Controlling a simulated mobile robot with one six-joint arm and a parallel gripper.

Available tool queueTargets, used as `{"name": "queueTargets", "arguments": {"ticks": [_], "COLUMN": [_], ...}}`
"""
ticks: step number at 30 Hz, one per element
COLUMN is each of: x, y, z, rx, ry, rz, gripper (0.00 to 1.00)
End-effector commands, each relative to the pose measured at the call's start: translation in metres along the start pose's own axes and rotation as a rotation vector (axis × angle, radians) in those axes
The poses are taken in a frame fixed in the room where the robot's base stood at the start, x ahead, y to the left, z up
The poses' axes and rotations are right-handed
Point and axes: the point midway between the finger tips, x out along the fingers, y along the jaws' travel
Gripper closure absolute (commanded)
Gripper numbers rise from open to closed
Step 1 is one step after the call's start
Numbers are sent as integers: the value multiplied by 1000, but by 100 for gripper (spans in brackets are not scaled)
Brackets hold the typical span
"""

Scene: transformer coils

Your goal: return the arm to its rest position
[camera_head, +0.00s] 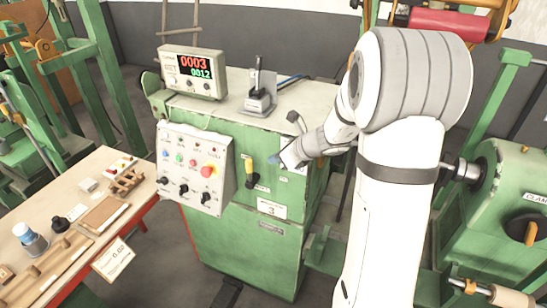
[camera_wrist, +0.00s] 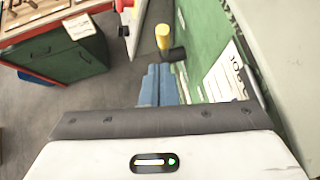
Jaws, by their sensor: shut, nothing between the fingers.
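My white and grey arm reaches from the bottom right up and over to the left in the head view. My gripper (camera_head: 275,158) is near the front of the green machine cabinet (camera_head: 215,250), just right of a yellow-handled lever (camera_head: 249,167). In the wrist view the blue fingers of my gripper (camera_wrist: 158,72) are together with nothing between them. The yellow lever handle (camera_wrist: 162,37) shows just beyond the fingertips; I cannot tell whether they touch it.
A grey control box (camera_head: 195,165) with knobs and a red button is on the cabinet front. A counter display (camera_head: 194,70) and a black-handled lever (camera_head: 258,88) stand on top. A workbench (camera_head: 135,190) is at left, a green machine (camera_head: 500,220) at right.

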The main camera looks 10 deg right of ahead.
Motion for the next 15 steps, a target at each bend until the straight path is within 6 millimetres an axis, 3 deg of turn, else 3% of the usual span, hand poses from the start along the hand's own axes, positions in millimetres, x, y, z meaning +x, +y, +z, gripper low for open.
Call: {"name": "queueTargets", "arguments": {"ticks": [8,11,15], "x": [-1,-7,-28], "y": [4,21,70], "z": [0,3,0], "rx": [-26,-150,-518], "ry": [4,22,82], "rz": [6,32,113], "gripper": [100,100,100]}}
